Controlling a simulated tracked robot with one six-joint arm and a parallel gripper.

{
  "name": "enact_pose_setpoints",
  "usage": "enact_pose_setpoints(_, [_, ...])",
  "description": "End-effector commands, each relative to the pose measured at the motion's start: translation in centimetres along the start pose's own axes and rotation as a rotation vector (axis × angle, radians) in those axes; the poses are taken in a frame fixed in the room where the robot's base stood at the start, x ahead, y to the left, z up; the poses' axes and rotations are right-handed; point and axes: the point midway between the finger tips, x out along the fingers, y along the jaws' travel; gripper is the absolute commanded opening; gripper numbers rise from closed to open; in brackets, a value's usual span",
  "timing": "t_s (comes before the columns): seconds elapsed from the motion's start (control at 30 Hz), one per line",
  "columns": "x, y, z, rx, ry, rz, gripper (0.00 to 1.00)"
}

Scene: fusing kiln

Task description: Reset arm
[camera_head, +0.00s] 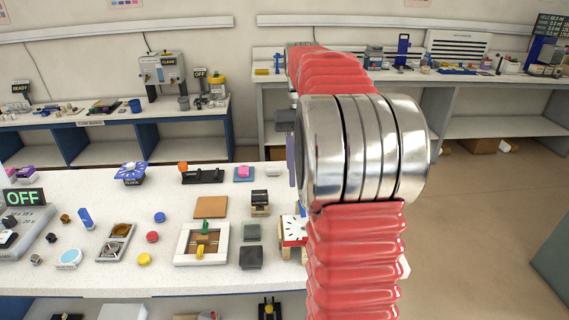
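My arm, in red ribbed sleeves with a large silver joint, fills the middle right of the head view. A grey part with a narrow bluish finger, which looks like the edge of my gripper (291,150), shows just left of the silver joint, above the right part of the near bench. The rest of it is hidden behind the joint, so I cannot see its opening or whether it holds anything.
The near white bench (110,277) carries a white square frame (180,243), a dial (293,231) partly behind my arm, an OFF display (25,197) and several small parts. Equipped benches line the back wall. Open floor (470,230) lies at right.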

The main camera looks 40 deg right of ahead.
Motion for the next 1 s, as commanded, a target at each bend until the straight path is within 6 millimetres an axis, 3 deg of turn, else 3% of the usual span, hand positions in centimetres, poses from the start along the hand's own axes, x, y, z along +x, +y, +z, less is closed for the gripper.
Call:
enact_pose_setpoints(0.27, [0.0,0.0,-0.1,0.001,0.004,0.000,0.38])
enact_pose_setpoints(0.43, [0.1,0.0,-1.4,0.004,0.055,0.001,0.38])
enact_pose_setpoints(0.7, [4.0,-0.3,-3.5,0.005,0.149,0.004,0.38])
enact_pose_setpoints(1.0, [6.6,-3.7,-1.4,-0.060,0.307,0.021,0.38])
